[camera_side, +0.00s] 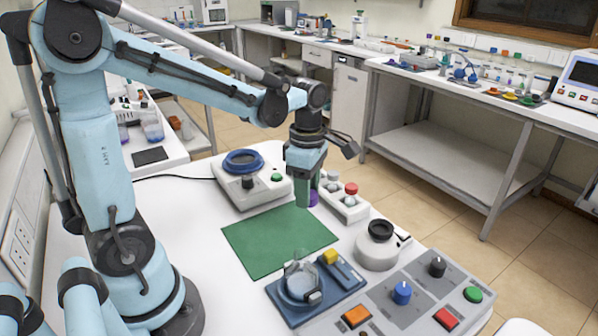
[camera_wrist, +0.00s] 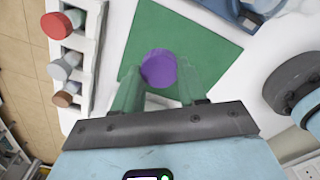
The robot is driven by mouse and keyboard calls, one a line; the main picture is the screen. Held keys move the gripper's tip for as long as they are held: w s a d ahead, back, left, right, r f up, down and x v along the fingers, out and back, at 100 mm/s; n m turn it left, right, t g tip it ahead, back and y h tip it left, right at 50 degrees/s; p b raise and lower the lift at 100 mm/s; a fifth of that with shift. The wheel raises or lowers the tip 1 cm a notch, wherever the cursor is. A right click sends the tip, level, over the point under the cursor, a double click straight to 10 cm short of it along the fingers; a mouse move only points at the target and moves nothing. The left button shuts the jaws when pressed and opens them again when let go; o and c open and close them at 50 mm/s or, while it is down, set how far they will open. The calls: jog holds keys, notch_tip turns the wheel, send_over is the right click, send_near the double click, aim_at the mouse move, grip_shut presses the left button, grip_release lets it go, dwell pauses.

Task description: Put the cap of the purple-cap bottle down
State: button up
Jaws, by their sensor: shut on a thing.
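The purple cap (camera_wrist: 158,69) is between the two green fingers of my gripper (camera_wrist: 158,80) in the wrist view, and the fingers are shut on it. In the side view only a purple sliver of the cap (camera_side: 314,198) shows behind the fingers of my gripper (camera_side: 305,201). My gripper points down over the far right part of the green mat (camera_side: 270,243). I cannot tell the exact gap between cap and mat. The mat also shows behind the cap in the wrist view (camera_wrist: 205,45). I cannot make out which bottle belongs to the cap.
A white rack (camera_side: 350,212) with a red-capped bottle (camera_side: 351,188) stands just right of my gripper. A white device with a blue ring (camera_side: 243,162) stands behind the mat. A round white device (camera_side: 377,247) and a blue tray (camera_side: 318,303) stand in front. The mat's left part is clear.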

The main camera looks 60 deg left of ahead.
aim_at(306, 235)
jog(key=shift+f, duration=4.6)
jog(key=shift+f, duration=0.1)
jog(key=o, duration=1)
